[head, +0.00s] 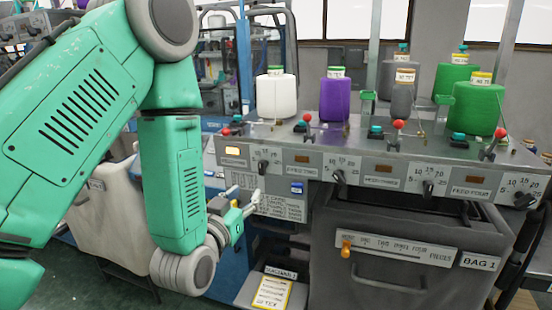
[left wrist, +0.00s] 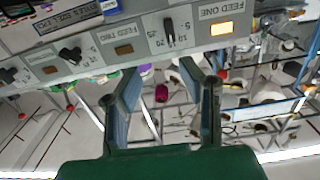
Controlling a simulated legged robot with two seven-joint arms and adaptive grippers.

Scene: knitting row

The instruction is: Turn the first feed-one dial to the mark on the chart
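The feed-one dial (head: 262,167) is a black knob with a printed scale, at the left end of the grey panel in the head view. In the left wrist view the picture is turned over, and the dial (left wrist: 169,33) sits beside the FEED ONE label (left wrist: 215,12). My left gripper (head: 250,201) is below the dial, in front of the printed chart plate (head: 280,205), whose print is too small to read. In the left wrist view the gripper's fingers (left wrist: 160,68) are apart with nothing between them, and the dial is beyond their tips. My right gripper is not in view.
A lit yellow lamp (head: 232,151) is left of the dial. More dials, such as the second one (head: 338,177), follow to the right. Yarn cones (head: 276,97) and red-tipped levers stand above. A grey bin (head: 400,265) with an orange knob is below right. A yellow card (head: 272,293) lies low.

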